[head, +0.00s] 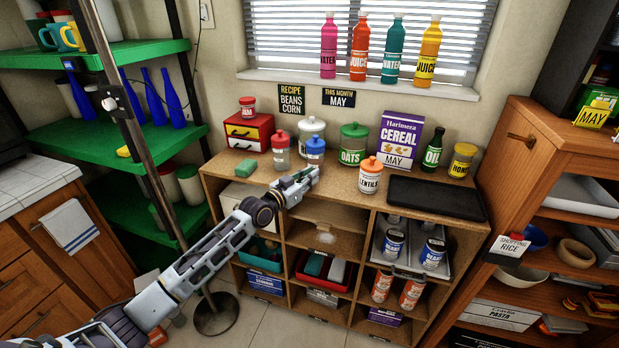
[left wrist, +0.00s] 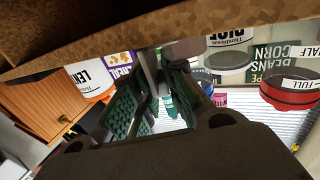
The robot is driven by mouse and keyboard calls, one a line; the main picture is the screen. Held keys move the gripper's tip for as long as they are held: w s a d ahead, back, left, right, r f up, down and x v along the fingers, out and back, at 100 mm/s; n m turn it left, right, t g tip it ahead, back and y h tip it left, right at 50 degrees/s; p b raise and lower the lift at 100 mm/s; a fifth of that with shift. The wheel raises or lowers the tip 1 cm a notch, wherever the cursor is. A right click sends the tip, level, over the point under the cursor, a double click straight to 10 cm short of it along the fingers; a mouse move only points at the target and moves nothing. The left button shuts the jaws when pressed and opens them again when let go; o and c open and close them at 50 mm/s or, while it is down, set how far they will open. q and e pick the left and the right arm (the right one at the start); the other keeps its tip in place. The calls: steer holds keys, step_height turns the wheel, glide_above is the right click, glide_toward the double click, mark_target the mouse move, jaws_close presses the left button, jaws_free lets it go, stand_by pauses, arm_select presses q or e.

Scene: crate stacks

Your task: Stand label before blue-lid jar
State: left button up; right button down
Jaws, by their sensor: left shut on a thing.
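The blue-lid jar (head: 316,146) stands on the wooden cabinet top, beside a red-lid jar (head: 281,138). My left gripper (head: 308,175) is just in front of it, near the cabinet's front edge, and overlaps its lower part. The gripper is shut on a small thin thing, apparently the label; its face cannot be read. In the left wrist view the green-padded fingers (left wrist: 160,98) hide most of what is between them. A dark blue lid (left wrist: 206,75) shows just beyond them, and the red lid (left wrist: 290,92) is at the right. My right gripper is not in view.
A lentils jar (head: 370,177), cereal box (head: 401,138), oats jar (head: 353,146) and black tray (head: 437,197) are to the right on the cabinet top. A green sponge (head: 244,166) and red drawer box (head: 249,131) are at the left.

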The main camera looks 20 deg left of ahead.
arm_select(q)
steer(key=o, duration=0.7)
steer(key=shift+o, duration=0.2)
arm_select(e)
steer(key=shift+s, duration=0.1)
arm_select(q)
steer(key=shift+r, duration=0.1)
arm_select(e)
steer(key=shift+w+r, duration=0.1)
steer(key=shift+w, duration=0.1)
arm_select(q)
steer(key=shift+s+a, duration=0.2)
steer(key=shift+s, duration=0.2)
steer(key=v, duration=1.1)
steer(key=shift+p, duration=0.45)
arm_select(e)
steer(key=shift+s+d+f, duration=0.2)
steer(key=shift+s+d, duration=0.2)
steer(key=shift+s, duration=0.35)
